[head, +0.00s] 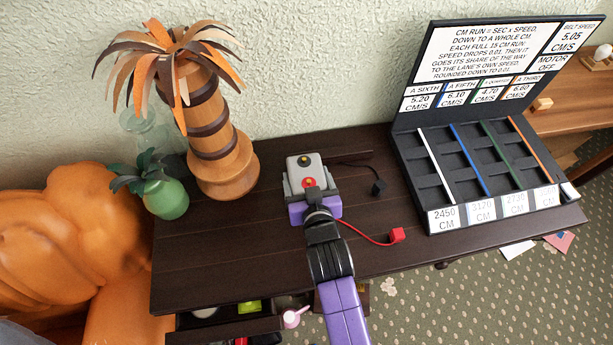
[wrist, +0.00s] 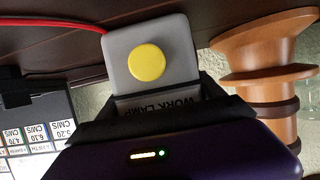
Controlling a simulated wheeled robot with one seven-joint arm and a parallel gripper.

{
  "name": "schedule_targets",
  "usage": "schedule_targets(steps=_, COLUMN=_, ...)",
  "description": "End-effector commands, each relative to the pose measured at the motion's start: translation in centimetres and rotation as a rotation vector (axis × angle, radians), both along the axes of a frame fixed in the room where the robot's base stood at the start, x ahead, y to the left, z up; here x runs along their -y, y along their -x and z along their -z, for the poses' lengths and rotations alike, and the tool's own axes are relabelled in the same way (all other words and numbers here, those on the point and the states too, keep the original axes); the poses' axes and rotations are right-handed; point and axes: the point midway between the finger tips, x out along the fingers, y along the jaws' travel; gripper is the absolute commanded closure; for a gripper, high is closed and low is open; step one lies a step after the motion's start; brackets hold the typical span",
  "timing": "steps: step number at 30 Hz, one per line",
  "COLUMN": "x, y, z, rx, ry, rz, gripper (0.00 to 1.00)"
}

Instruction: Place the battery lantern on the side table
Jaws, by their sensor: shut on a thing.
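A red round spot shows beside the dome in the head view. My purple and black gripper (head: 309,187) is shut on the lantern, with dark fingers at its sides in the wrist view (wrist: 155,95). The dark wooden side table (head: 230,255) lies below it. I cannot tell whether the lantern touches the tabletop. A red lead ends in a red block (head: 396,235) and a black lead in a black block (head: 378,187).
A wooden palm ornament (head: 220,160) and a green pineapple-like vase (head: 165,197) stand at the left. A black display case (head: 490,165) with coloured lanes fills the right. An open drawer (head: 225,332) juts out at the front. The front-left tabletop is clear.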

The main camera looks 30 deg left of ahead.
Motion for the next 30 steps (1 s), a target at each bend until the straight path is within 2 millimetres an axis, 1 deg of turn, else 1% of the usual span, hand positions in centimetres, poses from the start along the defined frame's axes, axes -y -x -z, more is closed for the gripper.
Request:
schedule_targets(steps=1, x=0.0, y=0.0, z=0.2, rx=0.0, ry=0.0, rz=0.0, gripper=0.21)
schedule_targets(steps=4, x=0.0, y=0.0, z=0.1, rx=0.0, ry=0.0, rz=0.0, gripper=0.01)
schedule_targets(steps=13, x=0.0, y=0.0, z=0.1, rx=0.0, ry=0.0, rz=0.0, gripper=0.01)
schedule_targets(steps=17, x=0.1, y=0.2, z=-0.3, rx=0.0, ry=0.001, rz=0.0, gripper=0.01)
schedule_targets(steps=20, x=0.9, y=1.1, z=-0.6, rx=0.0, ry=0.003, rz=-0.001, gripper=0.01)
schedule_targets(steps=23, x=1.8, y=2.4, z=-1.3, rx=0.0, ry=0.002, rz=-0.002, gripper=0.01)
schedule_targets(steps=30, x=4.6, y=5.9, z=-3.1, rx=0.0, ry=0.002, rz=0.001, gripper=0.01)
